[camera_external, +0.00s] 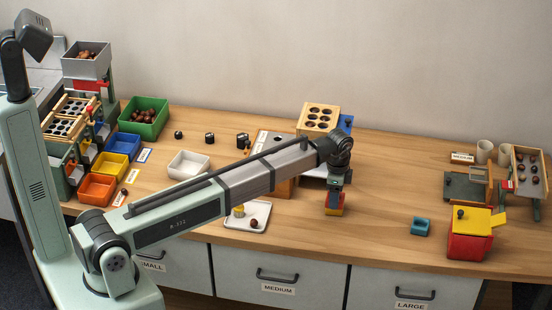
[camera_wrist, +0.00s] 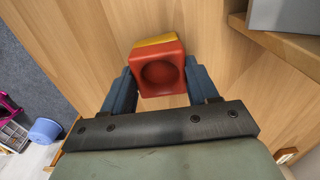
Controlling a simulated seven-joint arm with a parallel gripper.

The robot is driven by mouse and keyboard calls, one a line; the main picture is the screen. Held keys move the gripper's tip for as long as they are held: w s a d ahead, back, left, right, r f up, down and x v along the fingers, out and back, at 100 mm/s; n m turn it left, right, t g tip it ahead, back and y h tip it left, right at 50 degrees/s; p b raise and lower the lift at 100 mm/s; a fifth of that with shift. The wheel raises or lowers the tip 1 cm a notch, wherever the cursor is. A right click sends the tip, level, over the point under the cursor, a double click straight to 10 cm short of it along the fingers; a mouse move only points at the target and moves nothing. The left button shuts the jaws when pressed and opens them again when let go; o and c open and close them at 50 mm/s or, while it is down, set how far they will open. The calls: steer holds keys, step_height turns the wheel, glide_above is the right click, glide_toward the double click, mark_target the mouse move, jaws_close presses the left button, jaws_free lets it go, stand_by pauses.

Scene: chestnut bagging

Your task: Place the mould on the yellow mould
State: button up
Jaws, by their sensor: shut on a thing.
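My gripper (camera_external: 335,194) is over the front middle of the table, pointing down. In the wrist view its two blue fingers (camera_wrist: 159,78) are shut on a red mould (camera_wrist: 160,86) with a round hollow. A yellow mould (camera_wrist: 158,41) shows as a strip beyond the red one's far edge. In the external view the red and yellow pieces appear together under the fingers, partly hidden by them. I cannot tell whether the two moulds touch, or whether the yellow one rests on the table.
A small blue block (camera_external: 421,226) lies to the right, beside a red box (camera_external: 469,246) with a yellow top (camera_external: 474,220). A wooden rack with holes (camera_external: 320,116) stands behind. The table between gripper and blue block is clear.

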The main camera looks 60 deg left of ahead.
steer(key=o, duration=1.1)
steer(key=shift+r, duration=0.15)
step_height(320, 180, up, 12)
